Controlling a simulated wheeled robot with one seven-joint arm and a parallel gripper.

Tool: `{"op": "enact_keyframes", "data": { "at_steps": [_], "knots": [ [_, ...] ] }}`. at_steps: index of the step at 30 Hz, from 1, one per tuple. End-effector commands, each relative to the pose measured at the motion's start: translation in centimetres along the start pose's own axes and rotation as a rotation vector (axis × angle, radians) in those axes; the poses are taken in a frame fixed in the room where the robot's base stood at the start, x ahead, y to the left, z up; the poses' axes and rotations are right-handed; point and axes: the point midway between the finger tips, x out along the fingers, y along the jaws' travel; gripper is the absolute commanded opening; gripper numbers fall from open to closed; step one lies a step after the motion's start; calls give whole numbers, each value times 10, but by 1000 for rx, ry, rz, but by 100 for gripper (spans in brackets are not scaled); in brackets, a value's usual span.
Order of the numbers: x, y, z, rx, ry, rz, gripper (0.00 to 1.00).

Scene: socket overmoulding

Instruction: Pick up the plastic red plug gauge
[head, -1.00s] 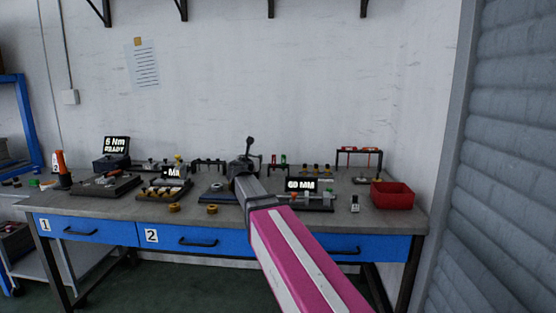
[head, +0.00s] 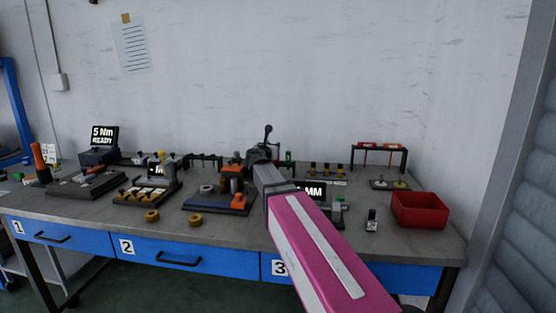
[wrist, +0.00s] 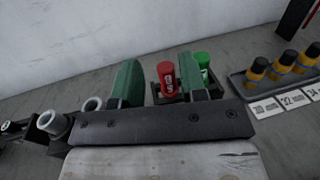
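The red plug gauge (wrist: 166,76) stands upright in a dark holder in the wrist view, with white marking on its side. A green gauge (wrist: 203,60) stands beside it on the right and also shows in the head view (head: 289,156). My gripper (wrist: 158,82) is open, its two green fingers apart. The red gauge appears in the gap between the fingers, nearer the right one; I cannot tell whether it is between them in depth. Nothing is held. In the head view I cannot make out the red gauge, and the fingers are hard to see.
Several black-and-yellow gauges (wrist: 283,66) stand in a labelled tray right of the holder. Grey rings (wrist: 93,104) are at left. The wall is close behind. A red bin (head: 419,211) stands at the workbench's right end, and a display (head: 312,191) is partly behind my arm.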

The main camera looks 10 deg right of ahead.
Motion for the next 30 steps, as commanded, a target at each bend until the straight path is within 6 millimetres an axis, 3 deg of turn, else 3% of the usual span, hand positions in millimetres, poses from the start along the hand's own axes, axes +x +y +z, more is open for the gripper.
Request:
{"op": "enact_keyframes", "data": {
  "at_steps": [13,23,30],
  "knots": [
    [0,0,-62,-1,1,0,39],
    [21,1,-60,0,0,0,39],
    [57,1,-60,0,0,-2,39]
  ]
}}
